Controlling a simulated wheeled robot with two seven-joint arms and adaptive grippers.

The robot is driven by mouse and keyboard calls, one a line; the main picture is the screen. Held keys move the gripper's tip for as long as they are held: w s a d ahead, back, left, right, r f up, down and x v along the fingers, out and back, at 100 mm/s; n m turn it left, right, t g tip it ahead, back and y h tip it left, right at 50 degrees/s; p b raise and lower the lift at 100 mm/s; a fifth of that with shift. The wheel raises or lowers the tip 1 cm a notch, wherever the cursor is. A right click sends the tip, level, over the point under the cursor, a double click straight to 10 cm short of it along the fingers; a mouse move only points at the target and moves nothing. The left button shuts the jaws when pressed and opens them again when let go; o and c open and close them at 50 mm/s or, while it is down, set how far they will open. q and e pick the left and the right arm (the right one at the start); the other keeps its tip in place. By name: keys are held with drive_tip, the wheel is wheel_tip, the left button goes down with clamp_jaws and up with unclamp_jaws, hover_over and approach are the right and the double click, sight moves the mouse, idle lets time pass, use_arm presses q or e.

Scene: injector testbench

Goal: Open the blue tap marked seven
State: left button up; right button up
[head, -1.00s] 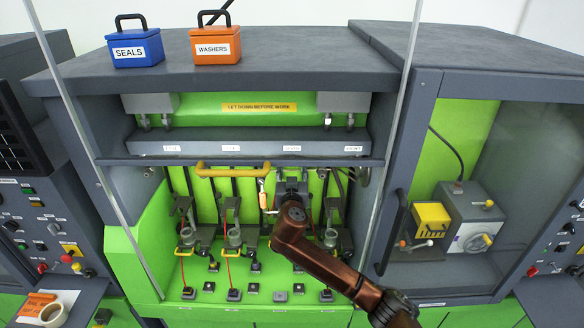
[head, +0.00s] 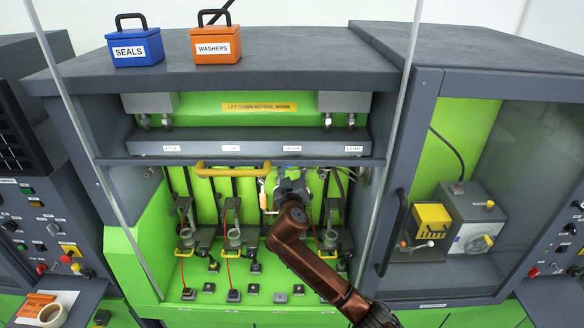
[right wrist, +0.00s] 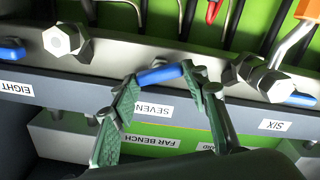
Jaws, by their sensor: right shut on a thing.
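The blue tap marked seven (right wrist: 160,75) shows in the right wrist view as a short blue handle just above the white SEVEN label (right wrist: 153,109). My right gripper (right wrist: 158,82) has its green fingers on either side of this handle, shut on it. The handle tilts slightly against the line of the rail. In the head view my right gripper (head: 291,187) is under the label rail, partly behind my own arm, and the tap cannot be made out there. My left gripper is in neither current view.
The blue handles of tap eight (right wrist: 12,50) and tap six (right wrist: 299,99) flank tap seven. Large hex fittings (right wrist: 62,40) stand close by. A yellow bar (head: 233,172) crosses the opening left of my right gripper. Clamps and cups (head: 234,238) stand below.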

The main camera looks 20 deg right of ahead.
drive_tip(key=n+p, duration=0.3)
drive_tip(key=n, duration=0.3)
drive_tip(key=n+p, duration=0.3)
drive_tip(key=n, duration=0.1)
drive_tip(key=shift+a+n, duration=0.1)
drive_tip(key=shift+n, duration=0.2)
drive_tip(key=shift+f+n+p, duration=0.2)
drive_tip(key=shift+n+p, duration=0.45)
drive_tip(key=shift+n, duration=0.45)
drive_tip(key=shift+o, duration=0.2)
drive_tip(key=shift+c, duration=0.2)
drive_tip(key=o, duration=1.2)
drive_tip(key=shift+c, duration=0.2)
drive_tip(key=v, duration=1.2)
